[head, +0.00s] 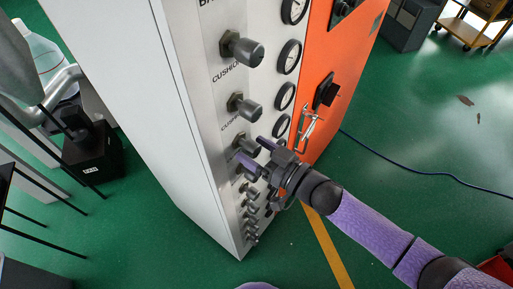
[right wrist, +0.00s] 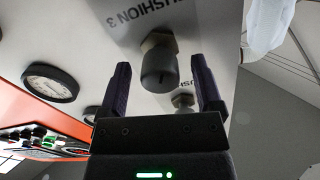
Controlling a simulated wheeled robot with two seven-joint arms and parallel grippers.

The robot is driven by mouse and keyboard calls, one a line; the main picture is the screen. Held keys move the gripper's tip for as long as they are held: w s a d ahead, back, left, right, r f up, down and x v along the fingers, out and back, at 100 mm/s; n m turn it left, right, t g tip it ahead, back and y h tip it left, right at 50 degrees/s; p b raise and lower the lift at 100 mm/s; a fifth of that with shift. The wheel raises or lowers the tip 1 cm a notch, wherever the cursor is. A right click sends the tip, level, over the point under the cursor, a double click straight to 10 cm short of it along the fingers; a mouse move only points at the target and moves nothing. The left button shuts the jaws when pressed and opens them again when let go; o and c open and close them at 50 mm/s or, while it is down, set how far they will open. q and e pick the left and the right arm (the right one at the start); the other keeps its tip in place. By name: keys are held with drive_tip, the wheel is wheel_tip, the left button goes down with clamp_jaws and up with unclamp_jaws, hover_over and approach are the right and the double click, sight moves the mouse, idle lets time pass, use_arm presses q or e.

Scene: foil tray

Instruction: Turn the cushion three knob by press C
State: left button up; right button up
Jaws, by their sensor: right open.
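The cushion three knob (right wrist: 159,66) is a dark round knob on a metallic collar, on the light panel under a label reading "USHION 3" in the right wrist view. In the head view, the knob (head: 246,145) at my right gripper (head: 251,151) appears to be the same one. In the right wrist view, my right gripper (right wrist: 160,62) is open, with one dark finger on each side of the knob. Gaps show between the fingers and the knob, so it is not clamped. My left gripper is not in view.
More knobs (head: 243,106) line the panel above and below. Round gauges (head: 284,96) run beside them. An orange panel (head: 345,65) with a black switch and a metal handle adjoins. A dark cable (head: 420,172) lies on the open green floor (head: 440,120) at right.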

clamp_jaws()
idle(0.3)
drive_tip(key=n, duration=0.8)
drive_tip(key=shift+n, duration=0.3)
drive_tip(key=n, duration=0.4)
drive_tip(key=shift+b, duration=0.3)
drive_tip(key=n, duration=0.5)
drive_tip(key=shift+b, duration=0.4)
